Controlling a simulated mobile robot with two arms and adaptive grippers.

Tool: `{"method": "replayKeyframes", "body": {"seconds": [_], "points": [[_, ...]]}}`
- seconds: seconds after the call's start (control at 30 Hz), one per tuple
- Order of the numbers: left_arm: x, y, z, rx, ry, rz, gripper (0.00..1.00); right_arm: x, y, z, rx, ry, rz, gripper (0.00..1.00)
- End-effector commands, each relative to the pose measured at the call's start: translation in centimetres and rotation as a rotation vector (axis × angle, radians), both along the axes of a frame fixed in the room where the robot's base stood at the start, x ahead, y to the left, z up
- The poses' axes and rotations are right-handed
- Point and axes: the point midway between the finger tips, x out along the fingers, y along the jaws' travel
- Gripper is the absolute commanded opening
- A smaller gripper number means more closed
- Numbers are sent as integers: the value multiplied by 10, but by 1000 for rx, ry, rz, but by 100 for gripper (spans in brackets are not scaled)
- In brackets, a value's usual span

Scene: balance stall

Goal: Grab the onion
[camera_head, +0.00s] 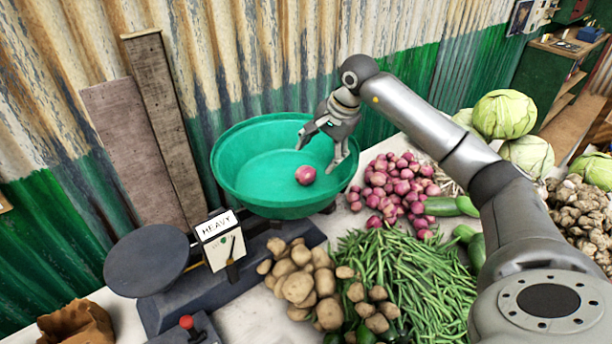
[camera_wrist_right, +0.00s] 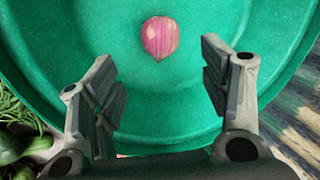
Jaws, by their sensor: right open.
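A single reddish-pink onion (camera_head: 305,175) lies on the bottom of the green bowl (camera_head: 236,165), which sits on the balance scale. In the right wrist view the onion (camera_wrist_right: 160,38) is beyond the open fingertips, near the top centre, with green bowl floor around it. My right gripper (camera_head: 320,147) is over the right side of the bowl, fingers apart and empty; it also shows in the right wrist view (camera_wrist_right: 160,90). The onion is apart from both fingers. My left gripper is not in view.
A scale with a dark round plate (camera_head: 147,258) and a "HEAVY" sign (camera_head: 218,237) stands at the left. Potatoes (camera_head: 300,275), green beans (camera_head: 408,270), an onion pile (camera_head: 398,185) and cabbages (camera_head: 505,115) crowd the table. Wooden boards (camera_head: 130,140) lean on the corrugated wall behind.

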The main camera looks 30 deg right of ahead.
Motion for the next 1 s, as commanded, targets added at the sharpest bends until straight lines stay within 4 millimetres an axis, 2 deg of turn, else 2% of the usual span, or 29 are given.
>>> {"method": "replayKeyframes", "body": {"seconds": [0.13,0.37,0.5,0.67,0.93,1.0], "points": [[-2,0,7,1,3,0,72,7,4,-18,3,2,-1,69],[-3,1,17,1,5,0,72,12,9,-33,5,2,1,69],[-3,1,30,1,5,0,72,18,17,-50,6,4,1,69],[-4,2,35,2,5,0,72,25,18,-69,6,0,-1,69],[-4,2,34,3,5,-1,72,26,18,-74,4,-2,-1,69],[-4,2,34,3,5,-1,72,26,18,-74,4,-2,-1,63]]}}
